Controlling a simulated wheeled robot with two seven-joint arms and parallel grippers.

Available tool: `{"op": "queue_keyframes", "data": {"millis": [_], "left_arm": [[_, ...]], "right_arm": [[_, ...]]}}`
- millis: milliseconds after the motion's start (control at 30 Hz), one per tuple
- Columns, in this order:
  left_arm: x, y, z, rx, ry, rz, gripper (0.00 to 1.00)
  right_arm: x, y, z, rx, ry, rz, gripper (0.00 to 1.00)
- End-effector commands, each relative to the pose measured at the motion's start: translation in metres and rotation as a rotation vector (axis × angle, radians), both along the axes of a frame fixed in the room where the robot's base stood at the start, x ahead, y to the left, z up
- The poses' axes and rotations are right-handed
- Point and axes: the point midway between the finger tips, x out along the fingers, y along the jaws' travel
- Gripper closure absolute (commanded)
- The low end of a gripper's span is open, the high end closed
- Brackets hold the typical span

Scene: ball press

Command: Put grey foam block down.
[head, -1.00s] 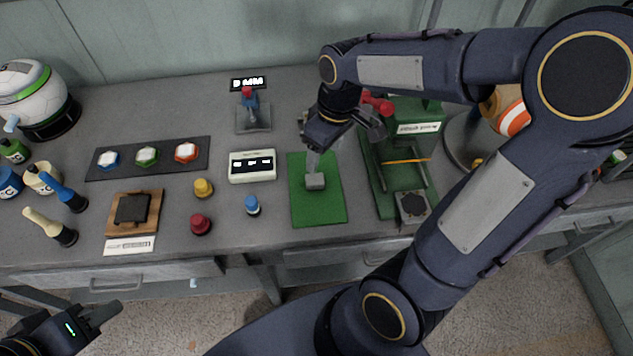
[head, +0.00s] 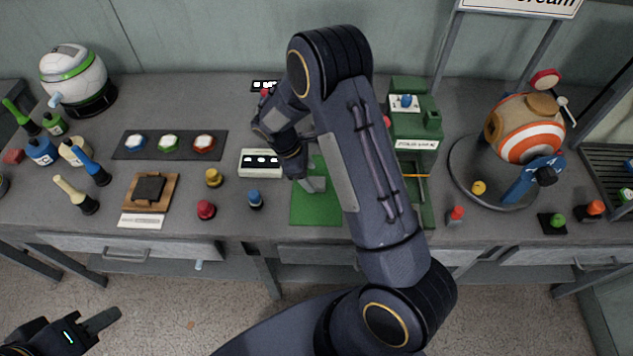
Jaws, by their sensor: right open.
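The grey foam block (head: 313,184) is a small pale block at the upper part of the green mat (head: 315,211). It appears to rest on the mat, though the contact is small and hard to see. My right gripper (head: 305,174) points down right at the block, with its jaws open. Its fingers are partly hidden by my arm, and I cannot tell whether they touch the block. My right arm also covers the right side of the mat. My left gripper (head: 102,322) is low at the left, away from the table, and its finger gap cannot be made out.
A green press (head: 414,125) stands right of the mat, partly behind my arm. A white display box (head: 261,163) and a blue-topped peg (head: 255,200) are left of the mat. An orange-striped ball machine (head: 524,135) stands further right.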

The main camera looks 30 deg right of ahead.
Motion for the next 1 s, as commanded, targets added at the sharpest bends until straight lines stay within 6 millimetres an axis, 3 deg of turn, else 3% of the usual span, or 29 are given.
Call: {"op": "queue_keyframes", "data": {"millis": [67,233,500,900,1000], "left_arm": [[0.000,0.000,0.011,0.000,0.000,0.000,0.64],[0.000,0.000,0.014,0.000,0.000,0.000,0.64],[0.000,0.000,0.014,0.000,0.000,0.000,0.64],[0.000,0.000,0.014,0.000,0.000,0.000,0.64],[0.000,0.000,0.014,0.000,0.000,0.000,0.64]], "right_arm": [[-0.005,-0.010,-0.006,-0.001,0.006,-0.003,0.38],[-0.008,-0.017,-0.026,0.000,0.002,-0.001,0.38],[-0.009,-0.018,-0.031,0.000,0.000,-0.001,0.38],[-0.009,-0.018,-0.030,0.000,-0.001,-0.002,0.89],[-0.008,-0.018,-0.030,0.001,-0.001,-0.001,0.89]]}}
